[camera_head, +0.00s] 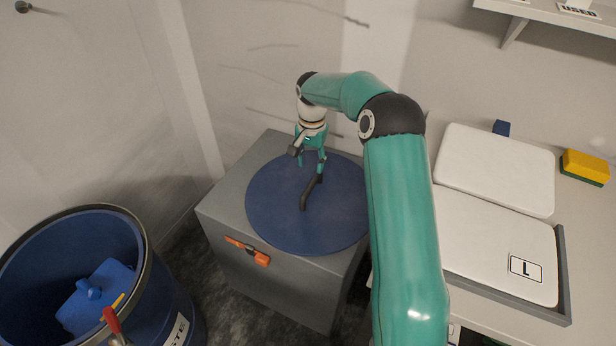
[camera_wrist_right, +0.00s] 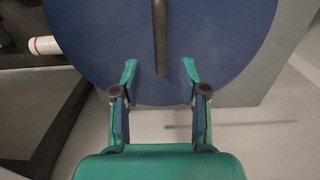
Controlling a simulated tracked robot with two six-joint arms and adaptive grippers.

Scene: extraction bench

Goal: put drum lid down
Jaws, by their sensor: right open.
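The drum lid (camera_head: 275,215) is a round blue disc lying flat on top of a grey cabinet (camera_head: 225,205). Its dark bar handle (camera_head: 305,197) stands on its upper face. In the right wrist view the lid (camera_wrist_right: 100,35) fills the top and the handle (camera_wrist_right: 159,35) runs down the middle. My right gripper (camera_head: 310,165) is above the lid at the handle's far end. It is open; in the right wrist view its fingertips (camera_wrist_right: 159,70) are on either side of the handle's near end, apart from it. My left gripper is not in view.
An open blue drum (camera_head: 180,300) stands at lower left with blue items inside. An orange-handled latch (camera_head: 260,258) is on the cabinet front. At right, a bench holds white panels (camera_head: 495,170), a grey tray (camera_head: 566,270) and a yellow-green sponge (camera_head: 585,165). A wall is behind the cabinet.

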